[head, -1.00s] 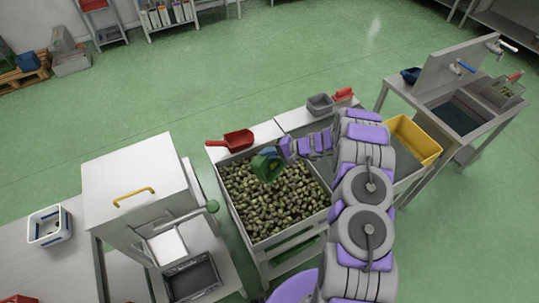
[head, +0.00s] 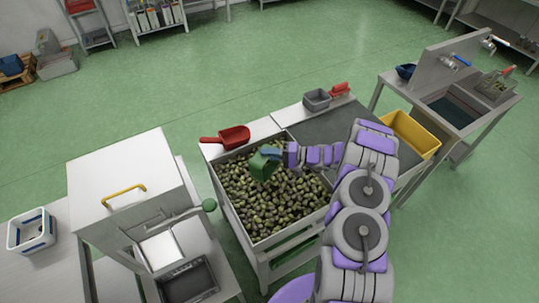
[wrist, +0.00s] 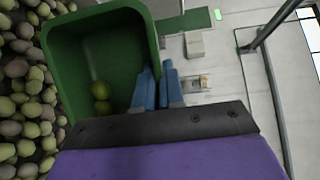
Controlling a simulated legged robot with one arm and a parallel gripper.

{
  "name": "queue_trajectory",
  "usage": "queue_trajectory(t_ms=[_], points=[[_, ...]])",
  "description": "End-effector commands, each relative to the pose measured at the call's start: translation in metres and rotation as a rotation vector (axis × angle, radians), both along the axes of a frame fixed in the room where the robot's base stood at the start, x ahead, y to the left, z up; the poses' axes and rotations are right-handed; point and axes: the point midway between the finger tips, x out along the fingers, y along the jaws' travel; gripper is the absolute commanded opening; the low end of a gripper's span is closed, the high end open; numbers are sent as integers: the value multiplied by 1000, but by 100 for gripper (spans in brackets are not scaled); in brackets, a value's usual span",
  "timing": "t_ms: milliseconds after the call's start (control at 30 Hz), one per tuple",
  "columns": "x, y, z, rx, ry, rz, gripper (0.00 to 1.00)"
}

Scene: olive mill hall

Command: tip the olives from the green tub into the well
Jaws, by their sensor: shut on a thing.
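The green tub (head: 261,164) is over the left part of the olive-filled bin (head: 290,234), near its back edge, and looks tilted. In the wrist view the tub (wrist: 91,30) shows its open mouth, with a couple of yellow-green olives (wrist: 101,98) inside. My gripper (head: 274,153) has blue fingers (wrist: 160,83) shut on the tub's wall. A dense heap of dark and green olives (head: 265,205) fills the bin; it also shows at the left of the wrist view (wrist: 25,95). Whether the tub touches the heap cannot be told.
A red scoop (head: 233,137) lies on the ledge behind the bin, and a grey tub (head: 316,99) stands farther right. A yellow crate (head: 412,135) is right of my arm. A white machine (head: 125,185) with a yellow handle stands at the left.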

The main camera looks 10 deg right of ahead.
Motion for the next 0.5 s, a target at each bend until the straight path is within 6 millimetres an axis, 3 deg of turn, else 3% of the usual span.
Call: queue_trajectory(t_ms=[233, 500], points=[[-6, -15, -6, 67, -55, -3, 0], [-12, -16, -6, 128, -122, -2, 0]])
